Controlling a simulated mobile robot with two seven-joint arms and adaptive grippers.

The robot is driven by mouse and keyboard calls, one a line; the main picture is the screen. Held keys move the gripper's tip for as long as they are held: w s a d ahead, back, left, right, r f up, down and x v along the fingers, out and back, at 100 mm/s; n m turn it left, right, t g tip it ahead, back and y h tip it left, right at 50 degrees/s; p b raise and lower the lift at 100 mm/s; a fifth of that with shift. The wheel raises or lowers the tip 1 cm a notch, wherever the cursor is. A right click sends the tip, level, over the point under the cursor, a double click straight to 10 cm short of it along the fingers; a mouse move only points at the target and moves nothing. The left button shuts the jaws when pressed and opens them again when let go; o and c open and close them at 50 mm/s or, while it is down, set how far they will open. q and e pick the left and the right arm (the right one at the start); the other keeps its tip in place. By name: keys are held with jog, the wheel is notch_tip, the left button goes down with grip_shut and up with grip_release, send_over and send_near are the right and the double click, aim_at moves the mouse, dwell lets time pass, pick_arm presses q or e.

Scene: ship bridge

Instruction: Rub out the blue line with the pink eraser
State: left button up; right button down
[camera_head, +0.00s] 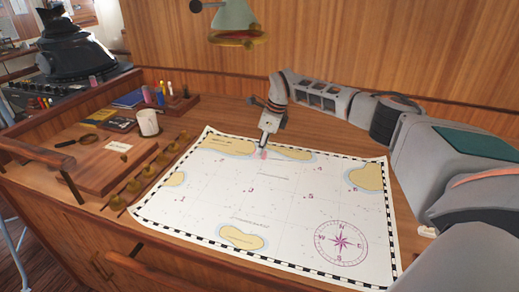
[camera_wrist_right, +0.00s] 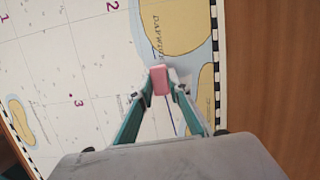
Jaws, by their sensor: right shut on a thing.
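My right gripper (camera_head: 264,146) reaches down from the right over the back part of the chart (camera_head: 215,185). It is shut on the pink eraser (camera_head: 263,154). In the right wrist view the pink eraser (camera_wrist_right: 159,80) sits between the two fingertips (camera_wrist_right: 161,88), beside a yellow land patch. I cannot tell whether the eraser touches the paper. A thin bluish line (camera_wrist_right: 171,122) shows between the fingers in the wrist view; part of it may be hidden by the gripper. In the head view I cannot pick the line out. My left gripper is not in view.
The chart lies flat, with a compass rose (camera_head: 341,242) at front right. A white mug (camera_head: 148,122), a magnifying glass (camera_head: 80,140) and small books stand to the left. A lamp (camera_head: 233,18) hangs above the back. The chart's middle is clear.

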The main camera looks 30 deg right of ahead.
jog(key=shift+s+d, duration=0.65)
jog(key=shift+s+d, duration=0.9)
jog(key=shift+s+d, duration=0.9)
jog(key=shift+d, duration=0.1)
jog(key=shift+s+d, duration=0.75)
jog(key=shift+s, duration=0.1)
jog(key=shift+s+d, duration=0.1)
